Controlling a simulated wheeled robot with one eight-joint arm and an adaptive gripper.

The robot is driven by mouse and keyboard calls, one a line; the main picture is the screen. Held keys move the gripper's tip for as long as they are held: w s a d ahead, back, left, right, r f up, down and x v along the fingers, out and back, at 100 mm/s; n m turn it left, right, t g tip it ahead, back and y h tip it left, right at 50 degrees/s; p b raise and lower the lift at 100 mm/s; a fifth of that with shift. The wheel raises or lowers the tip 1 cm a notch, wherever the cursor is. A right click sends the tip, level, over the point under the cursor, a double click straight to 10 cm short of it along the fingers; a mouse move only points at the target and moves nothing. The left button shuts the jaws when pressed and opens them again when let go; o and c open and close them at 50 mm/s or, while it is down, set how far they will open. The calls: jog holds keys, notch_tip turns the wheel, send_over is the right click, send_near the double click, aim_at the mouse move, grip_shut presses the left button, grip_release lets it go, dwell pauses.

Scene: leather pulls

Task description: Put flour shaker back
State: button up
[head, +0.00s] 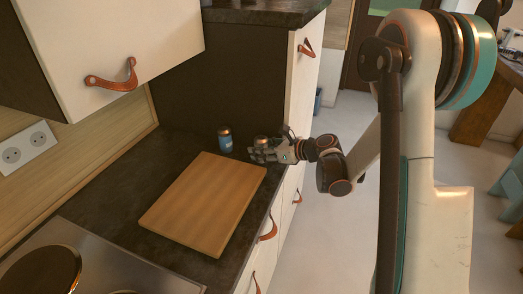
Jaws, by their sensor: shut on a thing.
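My gripper (265,154) is at the far right corner of the dark counter, beyond the cutting board. It is shut on a small shaker (262,140) with a brownish metallic top; the fingers hide most of its body. A blue shaker (225,142) with a similar coppery top stands upright on the counter just left of my gripper, apart from it. The labels are too small to read, so I cannot tell by sight which one holds flour. I cannot tell whether the held shaker touches the counter.
A wooden cutting board (204,204) lies on the dark counter (125,165). A hob (100,267) is at the near left. A white wall cabinet (125,50) with a leather pull overhangs the left. A tall dark side panel (215,75) stands behind the shakers. Open floor is at right.

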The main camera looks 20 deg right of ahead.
jog(key=o, duration=1.1)
jog(key=shift+o, duration=0.2)
jog(key=shift+r, duration=0.1)
jog(key=p+v, duration=0.3)
jog(key=v, duration=0.9)
